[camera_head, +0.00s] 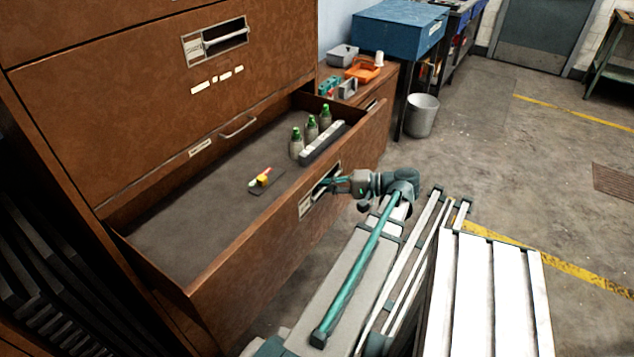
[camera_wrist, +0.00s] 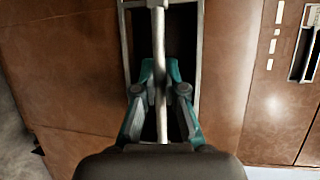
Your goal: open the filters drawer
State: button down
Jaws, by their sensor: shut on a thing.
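A large brown drawer (camera_head: 250,262) stands pulled well out of the brown cabinet (camera_head: 140,85). Its front has a recessed handle (camera_head: 322,188) with a bar. My gripper (camera_head: 330,184) is at this handle. In the wrist view my gripper (camera_wrist: 160,85) has its two teal fingers on either side of the metal handle bar (camera_wrist: 158,40), shut on it. The label on the drawer front is too small to read.
A grey bin (camera_head: 421,116) and a side cabinet (camera_head: 385,85) stand behind. Floor at right is open.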

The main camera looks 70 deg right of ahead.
jog(key=shift+s, duration=0.3)
jog(key=c, duration=1.5)
grip_release()
jog(key=v, duration=0.7)
jog(key=shift+s, duration=0.25)
